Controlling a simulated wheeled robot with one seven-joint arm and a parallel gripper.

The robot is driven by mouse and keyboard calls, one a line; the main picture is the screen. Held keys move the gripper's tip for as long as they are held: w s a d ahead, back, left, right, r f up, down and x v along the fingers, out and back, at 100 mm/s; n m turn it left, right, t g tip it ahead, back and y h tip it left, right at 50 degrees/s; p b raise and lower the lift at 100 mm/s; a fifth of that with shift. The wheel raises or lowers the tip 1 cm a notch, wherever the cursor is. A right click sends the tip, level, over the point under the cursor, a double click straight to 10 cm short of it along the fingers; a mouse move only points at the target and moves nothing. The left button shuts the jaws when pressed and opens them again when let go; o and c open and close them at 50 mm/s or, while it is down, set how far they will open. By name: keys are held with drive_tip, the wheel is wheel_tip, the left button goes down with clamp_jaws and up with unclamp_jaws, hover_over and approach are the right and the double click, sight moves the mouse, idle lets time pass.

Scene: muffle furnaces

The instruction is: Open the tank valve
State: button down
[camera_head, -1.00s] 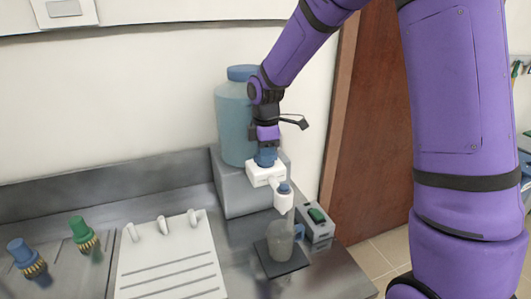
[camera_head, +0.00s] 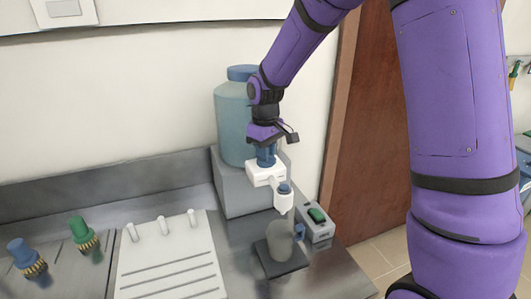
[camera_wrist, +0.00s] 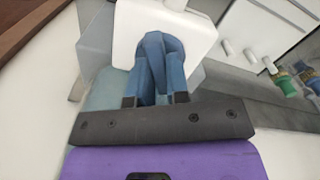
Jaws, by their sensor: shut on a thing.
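The tank (camera_head: 232,125) is a blue-grey bottle with a blue cap, standing on a grey block at the back of the counter. A white valve body (camera_head: 264,174) with a spout sits in front of it, and a blue valve knob is on its top. My gripper (camera_head: 265,157) comes down from above and is shut on the knob. In the wrist view my blue fingers (camera_wrist: 158,85) close around the blue knob (camera_wrist: 153,45) against the white valve body. The fingers hide much of the knob. A grey beaker (camera_head: 280,240) stands below the spout on a dark pad.
A small grey box with a green switch (camera_head: 316,215) stands right of the beaker. A white board with pegs (camera_head: 165,260) lies left on the counter. Green (camera_head: 82,230) and blue (camera_head: 22,255) taps are further left.

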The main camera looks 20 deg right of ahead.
drive_tip(key=m, duration=0.5)
drive_tip(key=shift+m, duration=0.3)
idle(0.5)
drive_tip(key=c, duration=1.1)
unclamp_jaws()
drive_tip(key=shift+r, duration=0.1)
wheel_tip(320, 180, up, 11)
